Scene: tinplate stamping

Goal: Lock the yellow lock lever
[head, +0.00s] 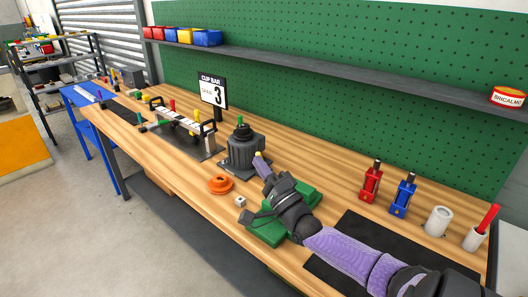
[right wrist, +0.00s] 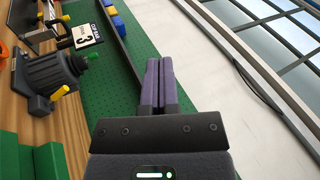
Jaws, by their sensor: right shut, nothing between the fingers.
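The yellow lock lever (right wrist: 61,92) shows in the right wrist view, sticking out from the side of a dark grey stamping unit (right wrist: 50,72). In the head view the unit (head: 246,152) stands on the bench with a green knob on top. A small yellow tip (head: 258,154) shows there right at my right gripper's fingertips. My right gripper (head: 261,163) is shut and empty beside the unit. In the right wrist view its fingers (right wrist: 160,82) lie together, to the right of the lever and apart from it in the picture. My left gripper is not in view.
An orange ring (head: 221,184) and a small white cube (head: 240,201) lie before the unit. A green block (head: 270,233) sits under my right arm. Red (head: 372,184) and blue (head: 403,196) clamps stand to the right. A "CUP BAR 3" sign (head: 213,91) stands behind, before the green pegboard.

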